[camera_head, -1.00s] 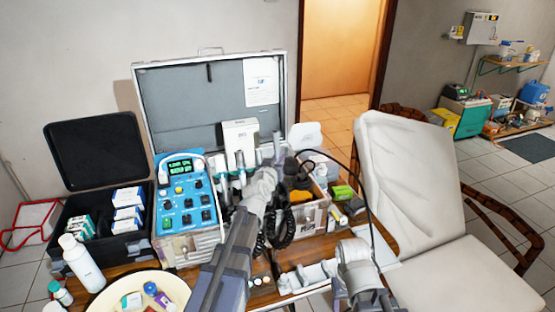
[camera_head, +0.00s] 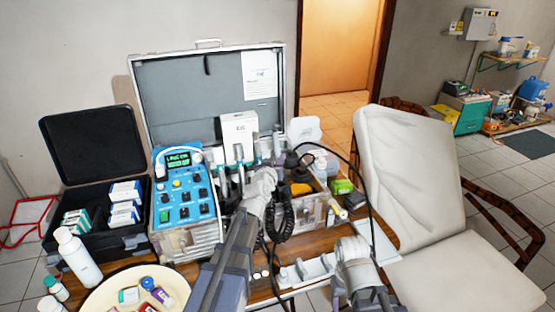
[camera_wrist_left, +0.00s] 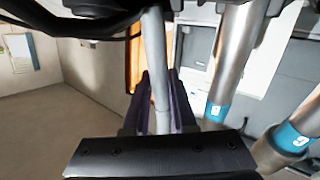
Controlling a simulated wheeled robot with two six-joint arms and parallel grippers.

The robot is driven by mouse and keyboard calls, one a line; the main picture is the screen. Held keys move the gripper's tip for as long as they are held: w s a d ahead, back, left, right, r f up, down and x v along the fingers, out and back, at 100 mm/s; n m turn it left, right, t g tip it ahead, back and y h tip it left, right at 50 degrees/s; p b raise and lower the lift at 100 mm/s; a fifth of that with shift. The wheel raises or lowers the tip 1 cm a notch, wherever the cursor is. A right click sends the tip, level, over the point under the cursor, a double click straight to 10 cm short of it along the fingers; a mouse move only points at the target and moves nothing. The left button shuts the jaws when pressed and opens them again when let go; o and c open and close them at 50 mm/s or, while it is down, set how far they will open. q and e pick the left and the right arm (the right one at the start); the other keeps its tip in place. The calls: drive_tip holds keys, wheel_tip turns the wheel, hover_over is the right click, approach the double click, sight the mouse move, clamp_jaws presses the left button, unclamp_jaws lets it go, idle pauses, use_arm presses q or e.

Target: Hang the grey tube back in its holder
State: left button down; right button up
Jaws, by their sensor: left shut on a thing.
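My left gripper (camera_wrist_left: 160,100) is shut on the slim grey tube (camera_wrist_left: 155,50), which runs up between its two dark fingers in the left wrist view. In the head view the grey tube (camera_head: 277,140) stands upright at the end of my left arm, partly hidden by it. The holder's own slot for the tube cannot be made out. Teal-banded metal handpieces (camera_head: 239,158) hang in a row just left of my gripper; two of them (camera_wrist_left: 234,60) show large at the right of the wrist view, apart from the tube. My right wrist shows at lower right; its fingers are hidden.
An open grey case (camera_head: 215,105) stands behind. A blue control unit (camera_head: 185,200) is left of my left arm. A black coiled cable (camera_head: 282,217) hangs beside the arm, and a black hose arcs to the right. A dental chair (camera_head: 410,175) stands at right.

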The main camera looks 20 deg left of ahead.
use_arm(q)
drive_tip(key=shift+s+d+f+b, duration=0.1)
drive_tip(key=shift+s+f+b, duration=0.1)
drive_tip(key=shift+f+b, duration=0.35)
drive_tip(key=shift+s+d+f+b, duration=0.1)
drive_tip(key=shift+s+f+b, duration=0.05)
drive_tip(key=shift+f+b, duration=0.4)
drive_tip(key=c, duration=0.7)
unclamp_jaws()
drive_tip(key=shift+o, duration=0.2)
drive_tip(key=s+r+p, duration=0.1)
drive_tip(key=s, duration=0.7)
drive_tip(key=shift+d, duration=0.1)
